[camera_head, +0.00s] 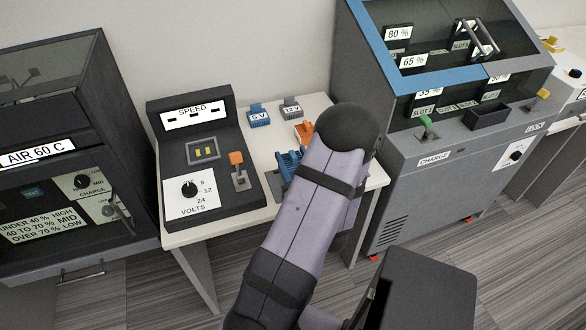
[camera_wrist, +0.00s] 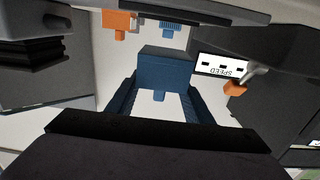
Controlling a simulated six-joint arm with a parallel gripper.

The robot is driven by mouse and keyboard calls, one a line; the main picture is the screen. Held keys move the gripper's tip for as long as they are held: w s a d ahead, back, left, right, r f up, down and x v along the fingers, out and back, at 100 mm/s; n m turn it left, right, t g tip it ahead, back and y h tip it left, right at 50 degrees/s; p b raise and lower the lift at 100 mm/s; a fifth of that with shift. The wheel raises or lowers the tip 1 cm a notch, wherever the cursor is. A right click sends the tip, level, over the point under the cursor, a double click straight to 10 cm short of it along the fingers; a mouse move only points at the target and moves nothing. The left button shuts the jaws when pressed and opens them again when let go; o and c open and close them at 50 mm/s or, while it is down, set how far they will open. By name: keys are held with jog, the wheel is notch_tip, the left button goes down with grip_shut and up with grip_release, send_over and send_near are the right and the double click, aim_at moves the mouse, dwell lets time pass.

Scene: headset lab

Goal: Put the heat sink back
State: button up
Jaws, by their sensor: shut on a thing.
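In the wrist view my gripper (camera_wrist: 162,84) has its two dark blue fingers closed about a plain blue block (camera_wrist: 166,66), which I take for the heat sink. It is held above the white table, and its fins are not clear from here. A small ribbed blue piece (camera_wrist: 172,27) and an orange piece (camera_wrist: 118,20) lie beyond the block in the wrist view.
The SPEED console (camera_head: 191,112) with an orange lever (camera_head: 237,158) stands at the table's left. The 5 V tag (camera_head: 258,117) and 12 V tag (camera_head: 291,108) are at the back.

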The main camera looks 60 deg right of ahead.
aim_at(293, 168)
jog(key=shift+f, duration=0.1)
jog(key=shift+f, duration=1.75)
jog(key=shift+f+b, duration=0.1)
jog(key=shift+b, duration=0.2)
jog(key=shift+f, duration=0.15)
jog(key=o, duration=1.2)
jog(key=b+v, duration=0.1)
jog(key=v, duration=0.4)
jog(key=shift+s+a+f, duration=0.15)
jog(key=shift+s, duration=0.15)
jog(key=shift+o, duration=0.6)
jog(key=shift+v, duration=0.9)
